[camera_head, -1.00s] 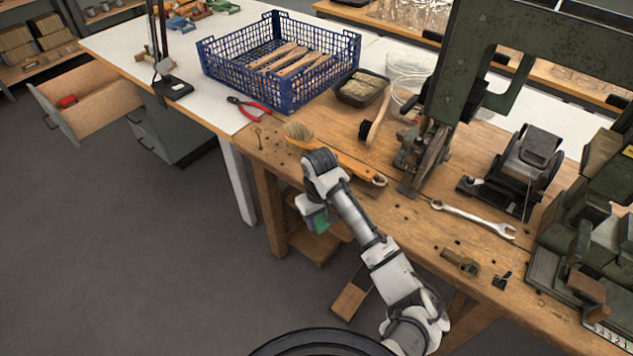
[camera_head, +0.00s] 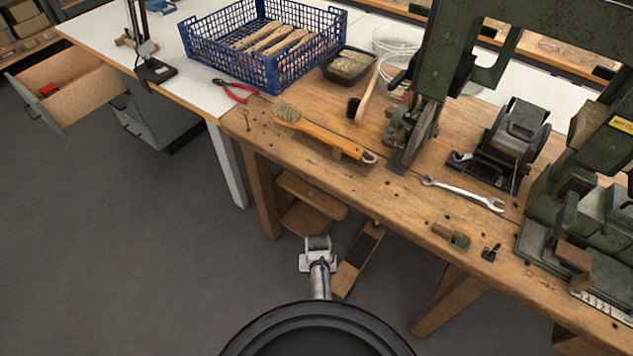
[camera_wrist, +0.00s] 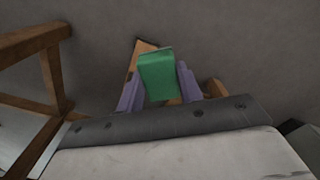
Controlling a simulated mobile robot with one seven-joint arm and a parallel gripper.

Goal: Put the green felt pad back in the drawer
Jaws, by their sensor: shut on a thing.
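The green felt pad (camera_wrist: 158,76) shows in the wrist view as a small green block. My gripper (camera_wrist: 160,84) is shut on it, with a purple-grey finger on each side. The pad hangs over the floor, apart from any surface. In the head view the pad and the fingers are hidden; only a short piece of my arm shows at the lower middle. The open wooden drawer (camera_head: 84,98) is at the far left under the white table. A small red thing (camera_head: 48,90) lies in it.
The wooden bench (camera_head: 330,185) carries a brush, a wrench (camera_head: 462,193), red pliers (camera_head: 236,91) and green machines. A blue crate (camera_head: 262,60) holds wooden handles. A bench leg (camera_wrist: 50,80) is near my gripper. The floor (camera_head: 120,240) at left is clear.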

